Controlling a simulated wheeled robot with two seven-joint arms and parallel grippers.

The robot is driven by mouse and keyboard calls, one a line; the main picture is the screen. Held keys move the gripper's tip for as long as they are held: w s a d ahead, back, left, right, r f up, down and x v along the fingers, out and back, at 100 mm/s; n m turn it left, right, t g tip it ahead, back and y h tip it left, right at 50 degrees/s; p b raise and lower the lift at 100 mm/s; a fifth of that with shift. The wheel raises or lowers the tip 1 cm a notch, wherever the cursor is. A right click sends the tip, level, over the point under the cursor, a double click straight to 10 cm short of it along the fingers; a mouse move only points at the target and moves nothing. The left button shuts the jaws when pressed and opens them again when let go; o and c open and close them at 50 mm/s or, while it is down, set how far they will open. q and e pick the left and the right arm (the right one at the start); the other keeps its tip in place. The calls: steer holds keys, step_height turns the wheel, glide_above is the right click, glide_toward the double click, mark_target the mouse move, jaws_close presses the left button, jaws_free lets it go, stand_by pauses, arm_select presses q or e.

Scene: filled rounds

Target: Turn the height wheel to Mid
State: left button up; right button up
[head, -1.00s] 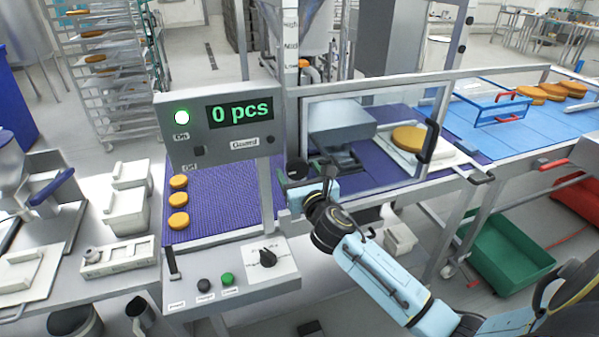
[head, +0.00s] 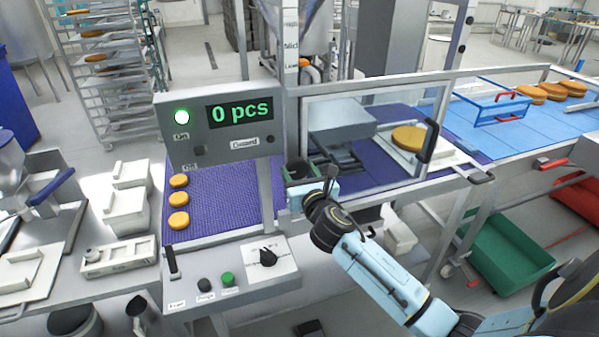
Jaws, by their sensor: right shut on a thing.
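My right gripper (head: 312,183) is shut on the height wheel (head: 297,171), a dark round part at the front edge of the machine, left of the clear guard. The wheel is partly hidden by the gripper. The height scale (head: 291,45) is on the upright post behind the display box, with small labels, the middle one reading Mid. I cannot make out a pointer against it. The grey filling head (head: 341,118) hangs over the purple belt behind the guard. My left gripper is not in view.
The display box (head: 219,124) shows 0 pcs beside a lit green lamp. Several round cakes lie on the purple belt (head: 222,195). The clear guard (head: 367,140) stands right of my gripper.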

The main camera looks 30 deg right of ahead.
steer(key=m, duration=0.3)
steer(key=shift+m, duration=0.4)
steer(key=m, duration=0.4)
steer(key=shift+m+p, duration=0.3)
steer(key=shift+p, duration=0.1)
steer(key=m, duration=0.4)
steer(key=shift+m, duration=2.4)
steer(key=o, duration=1)
steer(key=shift+c, duration=0.2)
